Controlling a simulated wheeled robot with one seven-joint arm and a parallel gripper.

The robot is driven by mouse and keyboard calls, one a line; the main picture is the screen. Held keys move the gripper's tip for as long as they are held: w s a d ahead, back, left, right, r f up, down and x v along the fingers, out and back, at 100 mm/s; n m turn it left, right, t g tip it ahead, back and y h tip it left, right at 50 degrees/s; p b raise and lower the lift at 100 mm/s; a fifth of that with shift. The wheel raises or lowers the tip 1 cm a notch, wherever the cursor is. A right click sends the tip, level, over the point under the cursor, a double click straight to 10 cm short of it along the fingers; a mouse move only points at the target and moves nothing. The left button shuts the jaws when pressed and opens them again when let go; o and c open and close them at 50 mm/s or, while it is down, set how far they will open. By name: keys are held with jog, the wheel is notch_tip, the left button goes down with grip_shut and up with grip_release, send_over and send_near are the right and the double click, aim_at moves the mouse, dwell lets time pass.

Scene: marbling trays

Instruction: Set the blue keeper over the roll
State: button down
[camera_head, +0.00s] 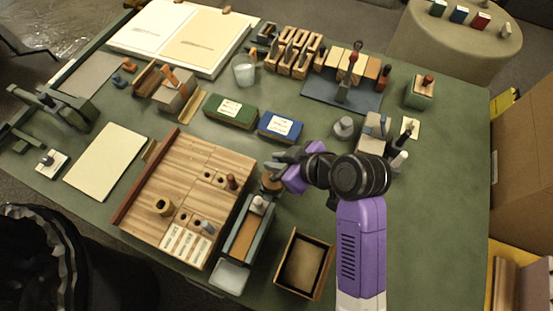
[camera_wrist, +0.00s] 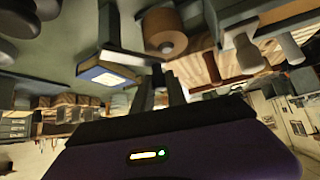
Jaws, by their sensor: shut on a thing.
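A blue box with a white label (camera_head: 280,126) lies on the table beside a green one; it also shows in the wrist view (camera_wrist: 103,76). A small blue block (camera_head: 459,15) stands on the round stand at the back right. I cannot tell which of these is the blue keeper. A brown round piece (camera_head: 271,181), perhaps the roll, is just left of my gripper (camera_head: 281,166); in the wrist view a brown cylinder (camera_wrist: 165,37) is beyond the fingertips (camera_wrist: 160,82). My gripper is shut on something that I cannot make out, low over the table.
A wooden board (camera_head: 185,180) with holes is left of the gripper. A long grey tray (camera_head: 233,250) and an open wooden box (camera_head: 302,264) are in front. A green box (camera_head: 231,110) and a grey cup (camera_head: 344,128) stand behind. The table's right side is largely clear.

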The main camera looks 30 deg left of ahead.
jog(key=shift+s+d+n+g, duration=0.3)
jog(key=shift+n+g, duration=0.25)
jog(key=shift+n, duration=0.15)
jog(key=shift+s+d+n+g, duration=0.15)
jog(key=shift+s+n+g, duration=0.15)
jog(key=shift+n+g, duration=0.35)
jog(key=c, duration=1.3)
grip_release()
jog(key=shift+c, duration=0.2)
jog(key=v, duration=0.8)
jog(key=shift+b, duration=0.45)
